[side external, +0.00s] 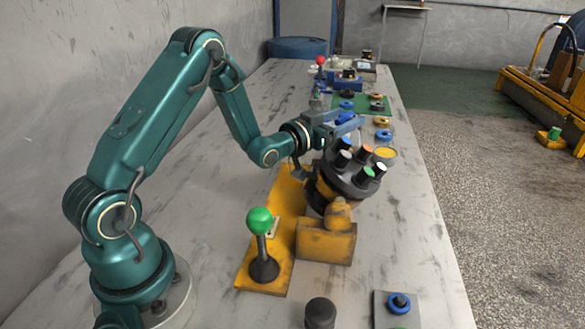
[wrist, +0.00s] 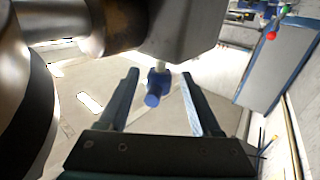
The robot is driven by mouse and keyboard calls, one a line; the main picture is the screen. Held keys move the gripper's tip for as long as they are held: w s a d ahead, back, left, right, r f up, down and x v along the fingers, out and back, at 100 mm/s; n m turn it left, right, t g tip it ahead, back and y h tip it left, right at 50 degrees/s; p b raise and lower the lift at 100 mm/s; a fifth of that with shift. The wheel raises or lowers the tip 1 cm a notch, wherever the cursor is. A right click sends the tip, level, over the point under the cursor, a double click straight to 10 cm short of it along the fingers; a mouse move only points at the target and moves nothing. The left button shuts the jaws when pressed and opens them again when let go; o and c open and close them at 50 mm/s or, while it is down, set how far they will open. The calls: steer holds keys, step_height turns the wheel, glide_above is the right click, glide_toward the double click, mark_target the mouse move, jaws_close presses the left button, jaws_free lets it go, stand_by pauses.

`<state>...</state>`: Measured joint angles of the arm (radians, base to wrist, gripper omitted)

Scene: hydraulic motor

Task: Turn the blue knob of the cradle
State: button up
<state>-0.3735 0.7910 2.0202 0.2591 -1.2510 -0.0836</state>
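The cradle has a yellow base (side external: 326,243) and a tilted dark round head carrying several dark pegs with coloured caps, in the middle of the side external view. My gripper (side external: 350,123) is at the upper back side of this head. In the wrist view, a small blue knob (wrist: 156,88) on a pale stem sticks out below a grey body. The two fingers of my gripper (wrist: 160,82) are spread, one on each side of the knob, with visible gaps. The knob is hard to separate from the blue fingers in the side view.
A lever with a green ball (side external: 259,221) stands on a yellow plate left of the cradle. A black knob (side external: 320,313) and a blue ring part on a plate (side external: 399,303) are in front. Several small parts and a green mat (side external: 361,104) lie behind.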

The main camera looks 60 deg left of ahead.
steer(key=shift+s+d, duration=0.15)
steer(key=shift+s, duration=1.15)
steer(key=shift+s+d, duration=0.15)
steer(key=shift+s, duration=1.1)
steer(key=shift+o, duration=0.3)
